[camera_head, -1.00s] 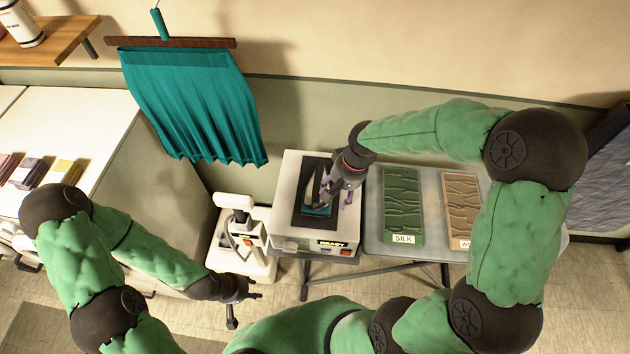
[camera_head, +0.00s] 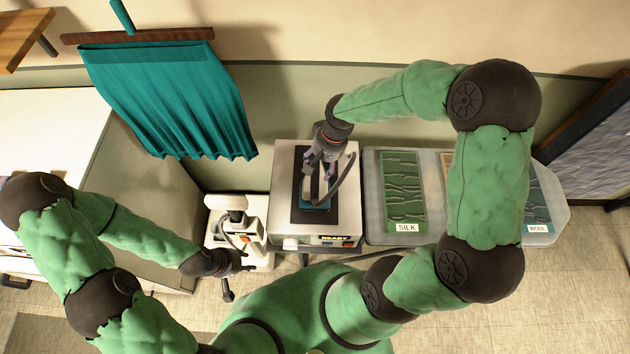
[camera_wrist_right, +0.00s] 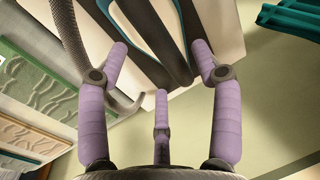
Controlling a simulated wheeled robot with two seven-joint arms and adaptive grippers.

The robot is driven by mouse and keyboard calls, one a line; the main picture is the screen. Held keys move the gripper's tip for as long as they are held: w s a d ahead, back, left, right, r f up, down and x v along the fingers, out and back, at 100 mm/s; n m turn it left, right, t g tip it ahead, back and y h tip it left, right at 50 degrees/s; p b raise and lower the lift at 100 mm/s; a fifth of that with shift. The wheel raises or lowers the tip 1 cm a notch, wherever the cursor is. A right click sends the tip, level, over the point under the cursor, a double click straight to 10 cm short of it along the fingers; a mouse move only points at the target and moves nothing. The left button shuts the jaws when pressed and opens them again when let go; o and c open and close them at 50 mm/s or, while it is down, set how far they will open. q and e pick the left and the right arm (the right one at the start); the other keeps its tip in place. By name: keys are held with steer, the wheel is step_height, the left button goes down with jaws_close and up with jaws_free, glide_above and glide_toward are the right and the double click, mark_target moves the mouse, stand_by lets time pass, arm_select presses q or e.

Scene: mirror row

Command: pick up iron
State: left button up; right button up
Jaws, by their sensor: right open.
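The iron (camera_head: 313,194), with a teal base and a pale body, sits on a dark pad on top of a white box-shaped station (camera_head: 287,213) that reads READY. My right gripper (camera_head: 319,172) is directly over the iron and partly hides it. In the right wrist view, its purple fingers (camera_wrist_right: 160,75) are spread and appear empty. The iron's teal edge (camera_wrist_right: 143,38) shows beyond them; whether any finger touches it I cannot tell. My left gripper (camera_head: 243,262) is low at left, away from the iron, and its jaws are too small to read.
A grey cord (camera_head: 346,178) loops right of the iron, and a ribbed hose (camera_wrist_right: 66,35) crosses the wrist view. A tray with a green SILK panel (camera_head: 404,190) stands to the right. A white device (camera_head: 234,210) stands left. A teal cloth (camera_head: 170,100) hangs behind.

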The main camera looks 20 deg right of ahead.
mark_target(318, 170)
steer(key=shift+w+a+f, duration=0.1)
steer(key=shift+a+f, duration=0.15)
steer(key=shift+f, duration=1.05)
steer(key=shift+w+a+f, duration=0.1)
steer(key=shift+a+f, duration=0.1)
steer(key=shift+f, duration=1.1)
jaws_close()
steer(key=shift+r, duration=0.1)
